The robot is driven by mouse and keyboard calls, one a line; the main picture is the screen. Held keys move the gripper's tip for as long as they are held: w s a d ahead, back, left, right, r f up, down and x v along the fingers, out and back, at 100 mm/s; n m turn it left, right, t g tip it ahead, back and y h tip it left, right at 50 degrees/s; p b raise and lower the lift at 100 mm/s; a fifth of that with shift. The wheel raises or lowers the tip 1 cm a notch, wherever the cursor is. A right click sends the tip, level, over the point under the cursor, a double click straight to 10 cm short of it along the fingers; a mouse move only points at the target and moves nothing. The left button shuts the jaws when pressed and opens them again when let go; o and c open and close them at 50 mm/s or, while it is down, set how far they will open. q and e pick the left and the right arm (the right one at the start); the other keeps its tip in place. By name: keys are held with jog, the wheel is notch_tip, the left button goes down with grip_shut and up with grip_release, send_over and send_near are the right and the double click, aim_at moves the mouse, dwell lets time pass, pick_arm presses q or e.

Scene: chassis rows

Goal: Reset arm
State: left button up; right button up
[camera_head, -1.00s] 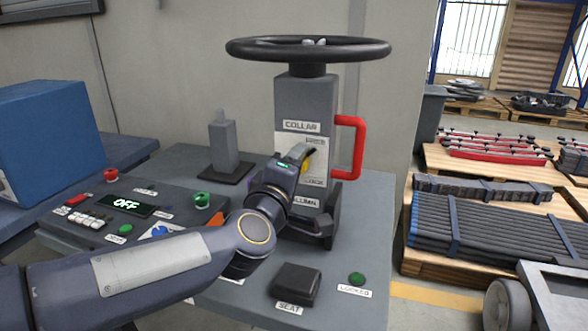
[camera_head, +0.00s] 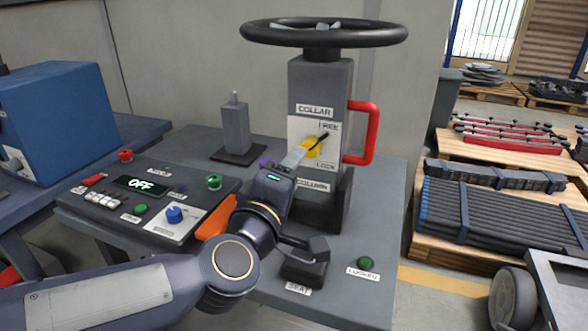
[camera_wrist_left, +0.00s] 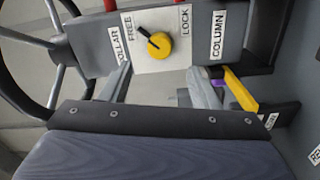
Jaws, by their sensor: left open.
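The grey column (camera_head: 322,85) stands on the bench with a black handwheel (camera_head: 325,33) on top and a red side handle (camera_head: 364,132). Its face carries a yellow knob (camera_head: 311,147) with a black pointer, on a plate marked FREE and LOCK. The pointer is turned towards FREE, also in the left wrist view (camera_wrist_left: 158,46). My left gripper (camera_head: 296,155) is just below and left of the knob. In the left wrist view its fingers (camera_wrist_left: 161,82) are spread, with nothing between them, apart from the knob. My right gripper is not in view.
A control panel (camera_head: 100,214) with an OFF display and a blue knob (camera_head: 174,214) lies left of my arm. A black SEAT block (camera_head: 303,271) and a green button (camera_head: 365,263) are at the bench front.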

pick_arm(q)
jog(key=s+a+f+m+g+y, duration=0.2)
jog(key=s+a+f+m+g, duration=0.85)
jog(key=s+a+f, duration=0.9)
notch_tip(320, 180, up, 18)
jog(key=s+d+g+p, duration=0.1)
jog(key=s+p, duration=0.1)
jog(key=p, duration=1.8)
jog(key=shift+d+r+p, duration=0.15)
jog(key=shift+d+p, duration=0.1)
jog(key=shift+p, duration=0.15)
